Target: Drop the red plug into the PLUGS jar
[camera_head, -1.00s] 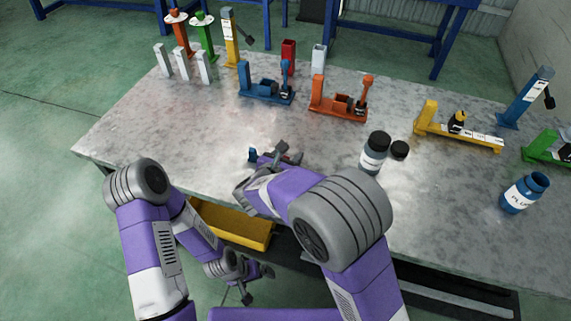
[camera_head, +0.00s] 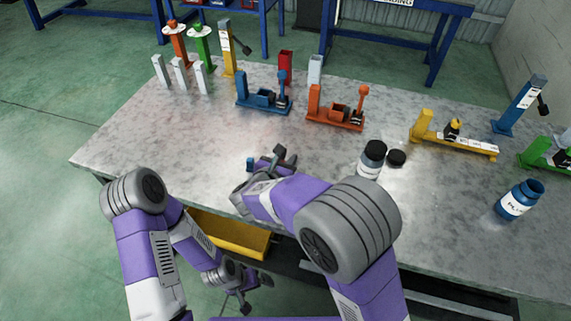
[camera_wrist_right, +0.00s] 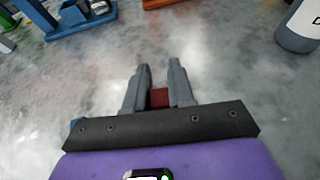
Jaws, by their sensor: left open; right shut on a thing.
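The red plug (camera_wrist_right: 159,97) shows as a small red block between the fingers of my right gripper (camera_wrist_right: 157,82) in the right wrist view. The right gripper is shut on it, low over the front of the table. In the head view the right gripper (camera_head: 277,160) hides the plug. My left gripper (camera_head: 247,290) is open and empty, below table height in front of the edge.
A second labelled jar (camera_head: 370,162) and a round black cap (camera_head: 397,158) stand between my right gripper and the PLUGS jar. A small blue piece (camera_head: 250,163) is beside the right gripper. Blue (camera_head: 262,102), orange (camera_head: 335,120) and yellow (camera_head: 455,145) fixtures stand behind.

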